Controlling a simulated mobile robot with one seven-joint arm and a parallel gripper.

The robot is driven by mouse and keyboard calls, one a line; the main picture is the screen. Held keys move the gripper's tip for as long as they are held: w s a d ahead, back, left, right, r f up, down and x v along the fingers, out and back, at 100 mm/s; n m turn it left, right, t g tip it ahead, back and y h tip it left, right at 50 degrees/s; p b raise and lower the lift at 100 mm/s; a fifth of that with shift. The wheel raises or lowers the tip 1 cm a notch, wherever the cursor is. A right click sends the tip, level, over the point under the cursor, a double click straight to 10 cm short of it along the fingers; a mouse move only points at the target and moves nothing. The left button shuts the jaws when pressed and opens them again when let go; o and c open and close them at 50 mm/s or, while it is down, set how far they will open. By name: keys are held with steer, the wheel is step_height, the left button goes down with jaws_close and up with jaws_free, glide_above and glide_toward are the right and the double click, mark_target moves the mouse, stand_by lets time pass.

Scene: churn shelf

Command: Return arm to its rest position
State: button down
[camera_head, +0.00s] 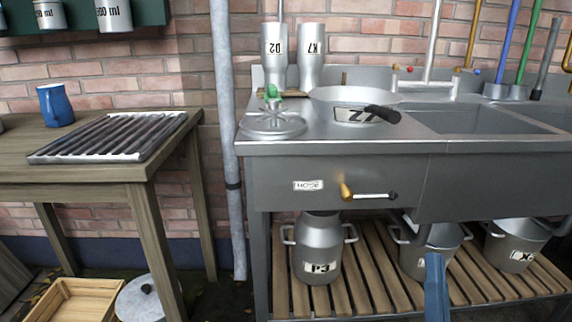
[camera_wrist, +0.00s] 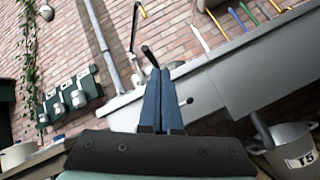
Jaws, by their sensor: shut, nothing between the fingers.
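My gripper (camera_wrist: 160,75) shows in the wrist view as two blue fingers side by side, shut with nothing between them. In the head view its blue end (camera_head: 435,285) is at the lower right, in front of the slatted shelf under the steel sink counter (camera_head: 350,180). It partly hides a steel pot (camera_head: 415,255) there. In the wrist view the fingers point toward the counter, which is tilted in the picture. I cannot tell the gap between the fingertips and the counter.
Pot P3 (camera_head: 319,250) and pot X6 (camera_head: 515,245) stand on the lower shelf. A wooden table (camera_head: 90,165) with a ridged rack stands left. Pot T5 (camera_wrist: 290,145) is lower right in the wrist view.

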steer(key=a+r+m+h+p, duration=0.2)
steer(key=a+r+m, duration=0.1)
steer(key=r+m, duration=0.65)
steer(key=a+r+m+h+p, duration=0.25)
steer(key=r+m, duration=0.35)
steer(key=r, duration=0.7)
steer(key=s+a+r+m+t+y+p, duration=0.1)
steer(key=s+a+r+m+y+p, duration=0.1)
steer(key=s+a+r+m+y, duration=0.45)
steer(key=s+a+r+m+t+y+p, duration=0.1)
steer(key=s+a+r+m+y, duration=0.3)
steer(key=a+r, duration=0.6)
steer(key=w+d+r+h+p, duration=0.1)
steer(key=r+p, duration=1.8)
steer(key=w+d+r+h+p, duration=0.1)
steer(key=w+r+p, duration=0.1)
steer(key=r+p, duration=1.6)
steer(key=shift+w+d+r+m+g+p, duration=0.3)
steer(key=shift+d+r+p, duration=0.1)
steer(key=shift+r, duration=0.1)
